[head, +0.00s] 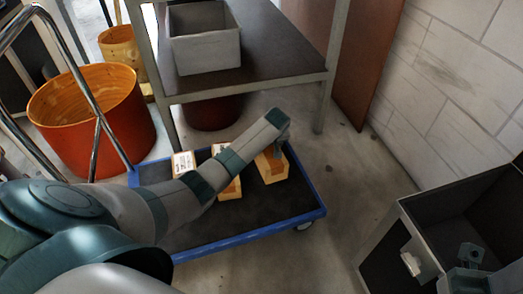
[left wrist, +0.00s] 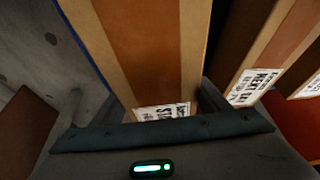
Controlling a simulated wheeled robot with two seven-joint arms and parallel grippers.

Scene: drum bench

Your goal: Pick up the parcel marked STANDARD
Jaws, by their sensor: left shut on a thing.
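Three parcels stand on the blue-rimmed cart (head: 250,232) in the head view. The right-most parcel (head: 272,168) is tan with an orange-brown band. My left gripper (head: 277,148) is shut on it from above. The middle parcel (head: 229,186) is partly hidden by my left arm; the third parcel (head: 184,165) shows a white label at the left. A teal part at the lower right looks like my right gripper (head: 468,258); its fingers are unclear.
A metal table (head: 270,82) with a grey bin (head: 205,50) stands behind the cart. An orange drum (head: 92,125) is at the left. An open dark case (head: 400,235) is at the lower right, near the block wall (head: 450,80). Floor between cart and wall is clear.

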